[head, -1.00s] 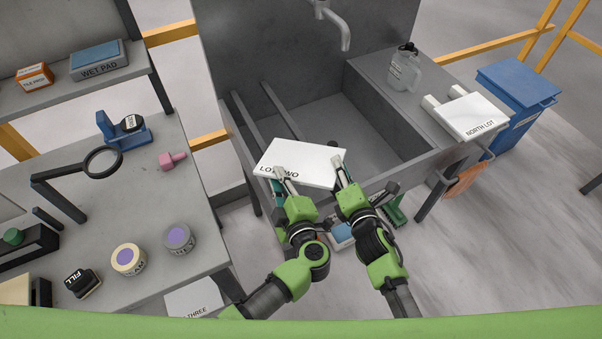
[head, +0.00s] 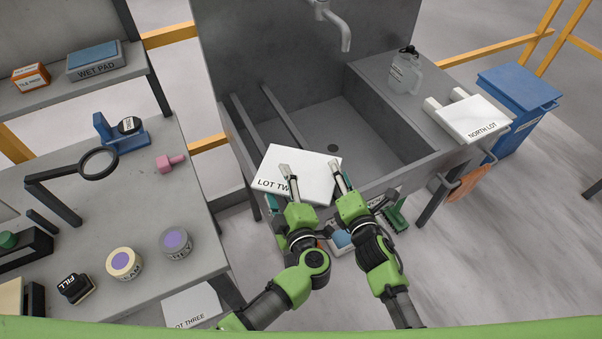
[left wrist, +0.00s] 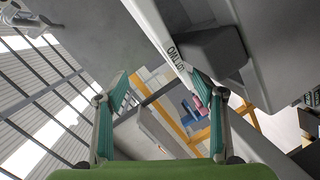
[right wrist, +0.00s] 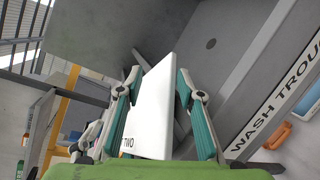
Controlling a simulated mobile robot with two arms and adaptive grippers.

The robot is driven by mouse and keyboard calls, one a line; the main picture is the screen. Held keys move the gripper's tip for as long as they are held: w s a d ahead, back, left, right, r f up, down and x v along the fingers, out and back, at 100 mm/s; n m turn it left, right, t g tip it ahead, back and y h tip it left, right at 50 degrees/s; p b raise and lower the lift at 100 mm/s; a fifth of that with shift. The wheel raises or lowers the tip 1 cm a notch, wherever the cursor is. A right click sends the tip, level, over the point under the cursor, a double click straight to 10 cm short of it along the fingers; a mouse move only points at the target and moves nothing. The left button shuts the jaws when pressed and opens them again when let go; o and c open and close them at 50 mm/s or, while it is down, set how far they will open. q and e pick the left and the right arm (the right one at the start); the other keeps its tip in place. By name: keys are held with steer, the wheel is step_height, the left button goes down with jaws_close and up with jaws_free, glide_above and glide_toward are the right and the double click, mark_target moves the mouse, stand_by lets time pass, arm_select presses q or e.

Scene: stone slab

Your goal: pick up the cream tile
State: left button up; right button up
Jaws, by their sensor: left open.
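A cream, flat-looking piece (head: 11,297) stands in or against a dark holder at the lower left of the bench in the head view; it is partly cut off, and I cannot tell whether it is the cream tile. A white slab marked LOT TWO (head: 300,180) is tilted above the front of the trough. My right gripper (head: 337,166) has this slab between its fingers at its right side; the right wrist view shows the slab (right wrist: 155,110) between the pads. My left gripper (head: 287,170) is open at the slab, which shows beside its right finger in the left wrist view.
A grey trough (head: 340,125) lies beyond the grippers. The bench (head: 130,215) at left carries a tub marked CREAM (head: 123,264), a grey tub (head: 175,243), a FILL stamp (head: 76,287) and a magnifier (head: 98,163). A NORTH LOT slab (head: 470,120) and jug (head: 405,75) stand at right.

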arm_select(q)
steer(key=v, duration=1.2)
arm_select(e)
steer(key=o, duration=0.8)
